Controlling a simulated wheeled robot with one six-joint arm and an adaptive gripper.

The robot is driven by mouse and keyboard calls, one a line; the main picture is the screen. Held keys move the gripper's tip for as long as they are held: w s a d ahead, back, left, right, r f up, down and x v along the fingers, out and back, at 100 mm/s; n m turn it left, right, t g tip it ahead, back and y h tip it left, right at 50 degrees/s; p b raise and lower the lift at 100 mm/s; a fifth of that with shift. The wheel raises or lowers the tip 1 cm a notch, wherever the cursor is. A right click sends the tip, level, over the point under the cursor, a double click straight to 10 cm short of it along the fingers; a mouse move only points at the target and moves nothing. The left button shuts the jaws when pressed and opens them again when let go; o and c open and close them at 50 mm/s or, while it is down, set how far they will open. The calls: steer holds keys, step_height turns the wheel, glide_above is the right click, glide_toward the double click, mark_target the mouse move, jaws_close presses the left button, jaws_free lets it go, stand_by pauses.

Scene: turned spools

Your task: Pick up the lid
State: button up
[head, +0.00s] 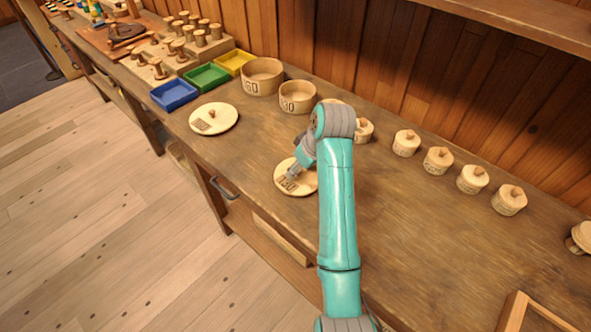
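A round pale wooden lid (308,186) lies flat on the workbench, with dark figures marked on its top. My gripper (289,176) is over this lid, pointing down at its left part. The gripper is small here and partly covers the lid's middle, so I cannot tell whether its fingers are open or shut, or whether they touch a knob. A second round lid (228,119) with a small knob and a darker label lies farther left on the bench. Two round wooden boxes without lids, one larger (262,78) and one smaller (297,98), stand behind.
Several small lidded pots (438,160) stand along the back right. Blue (174,94), green (206,77) and yellow (235,63) trays sit at the left, near spools on a wooden rack. A wooden frame (540,315) is at the front right. The bench (420,225) is clear right of my arm.

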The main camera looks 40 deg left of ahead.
steer(key=shift+f, duration=0.2)
steer(key=shift+a, duration=0.1)
jaws_close()
